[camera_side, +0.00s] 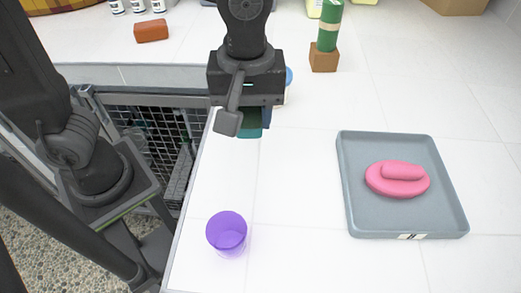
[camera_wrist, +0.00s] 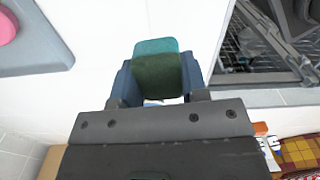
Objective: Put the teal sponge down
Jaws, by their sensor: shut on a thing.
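The teal sponge (camera_wrist: 157,47) sits between the two blue fingertips of my gripper (camera_wrist: 158,80) in the wrist view, with a dark green face toward the camera. My gripper is shut on it. In the side view my gripper (camera_side: 250,115) is near the counter's left edge, and part of the teal sponge (camera_side: 249,131) shows below it, partly hidden by the fingers. I cannot tell whether the sponge touches the white counter (camera_side: 300,180).
A grey tray (camera_side: 355,215) with a pink object (camera_side: 397,179) stands at the right. A purple cup (camera_side: 227,232) stands near the front left edge. A green cylinder on a brown block (camera_side: 324,58) and a reddish brick (camera_side: 151,31) are behind. The counter between cup and tray is clear.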

